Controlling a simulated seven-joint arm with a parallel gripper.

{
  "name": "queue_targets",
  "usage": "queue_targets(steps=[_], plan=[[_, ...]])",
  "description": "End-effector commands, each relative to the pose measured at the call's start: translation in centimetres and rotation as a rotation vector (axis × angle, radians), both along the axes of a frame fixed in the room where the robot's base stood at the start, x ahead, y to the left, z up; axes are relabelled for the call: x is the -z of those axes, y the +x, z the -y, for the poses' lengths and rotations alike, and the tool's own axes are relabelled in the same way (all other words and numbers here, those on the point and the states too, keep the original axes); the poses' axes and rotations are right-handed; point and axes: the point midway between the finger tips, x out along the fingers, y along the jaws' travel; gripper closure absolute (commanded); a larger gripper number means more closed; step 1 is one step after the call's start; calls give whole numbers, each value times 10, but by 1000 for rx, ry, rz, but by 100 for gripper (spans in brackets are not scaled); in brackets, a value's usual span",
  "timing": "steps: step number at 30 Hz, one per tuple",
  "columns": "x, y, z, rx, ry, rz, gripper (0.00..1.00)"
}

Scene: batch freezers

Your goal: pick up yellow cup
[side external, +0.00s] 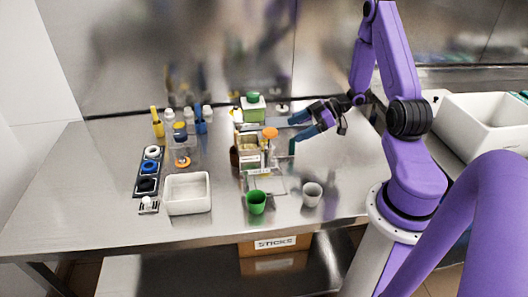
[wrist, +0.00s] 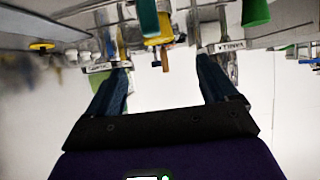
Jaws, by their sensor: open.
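I cannot make out a clear yellow cup in either view. My gripper (side external: 297,128) is open, its blue fingers pointing left over the back right of the steel table, beside the labelled holders. In the wrist view, my gripper (wrist: 162,68) has nothing between its fingers. A yellow piece with an orange part (wrist: 158,41) shows beyond the gap between the fingertips; I cannot tell if it is a cup. A green cup (side external: 256,203) and a pale grey cup (side external: 312,195) stand upright at the table's front, well away from my gripper.
A labelled holder (side external: 249,160) with an orange-topped item (side external: 270,133) stands near my fingers, and a green-lidded container (side external: 253,108) behind. A white bin (side external: 187,193), a dark rack (side external: 148,172) and several bottles (side external: 187,116) are farther left.

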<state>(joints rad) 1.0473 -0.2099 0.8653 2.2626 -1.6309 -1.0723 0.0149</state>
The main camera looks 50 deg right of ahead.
Motion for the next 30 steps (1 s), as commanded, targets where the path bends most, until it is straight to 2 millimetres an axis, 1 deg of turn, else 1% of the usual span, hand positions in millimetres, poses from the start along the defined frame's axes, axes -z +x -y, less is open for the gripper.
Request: queue_targets(steps=[1,9,13,20,25,30], plan=[[6,6,-8,-3,3,-4,14],[29,36,-38,-3,2,-3,14],[36,46,-46,-2,0,-1,14],[43,54,-54,0,0,-2,14],[56,69,-68,-2,1,-2,14],[64,81,-79,0,0,-2,14]])
